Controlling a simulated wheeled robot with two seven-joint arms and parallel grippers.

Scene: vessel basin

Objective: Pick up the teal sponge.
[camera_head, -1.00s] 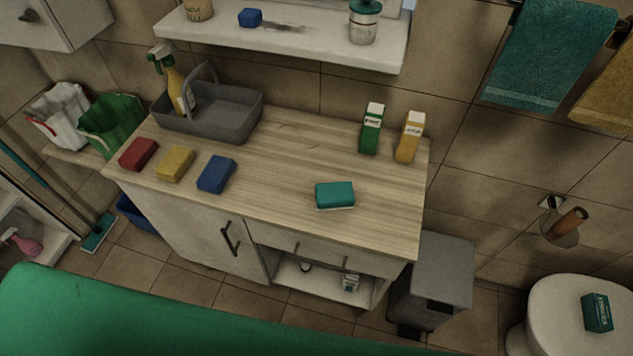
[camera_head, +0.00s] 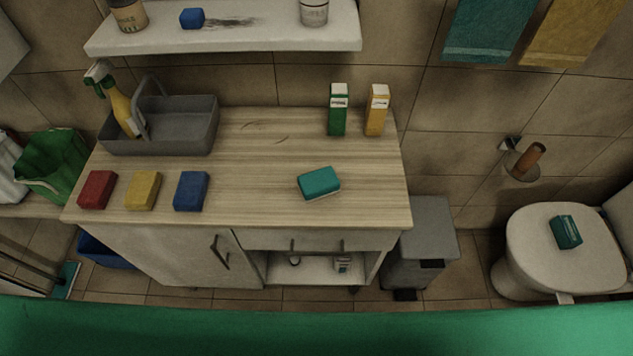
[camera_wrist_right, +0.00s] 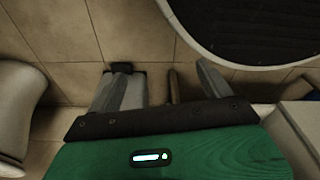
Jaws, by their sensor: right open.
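The teal sponge (camera_head: 319,182) lies flat on the wooden counter top (camera_head: 250,165), right of the middle and toward the front edge, with a pale underside. Nothing touches it. My right gripper (camera_wrist_right: 163,66) shows in the right wrist view, its two grey fingers spread apart with nothing held between them. The sponge is not in that view, and neither gripper shows in the head view, so the distance to the sponge cannot be seen.
Red (camera_head: 97,190), yellow (camera_head: 143,190) and blue (camera_head: 191,191) sponges lie left on the counter. A grey caddy (camera_head: 185,143) stands behind them. Green (camera_head: 338,112) and yellow (camera_head: 376,112) cartons stand behind the teal sponge. A grey bin (camera_head: 428,225) stands right of the cabinet. A shelf (camera_head: 230,40) overhangs behind.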

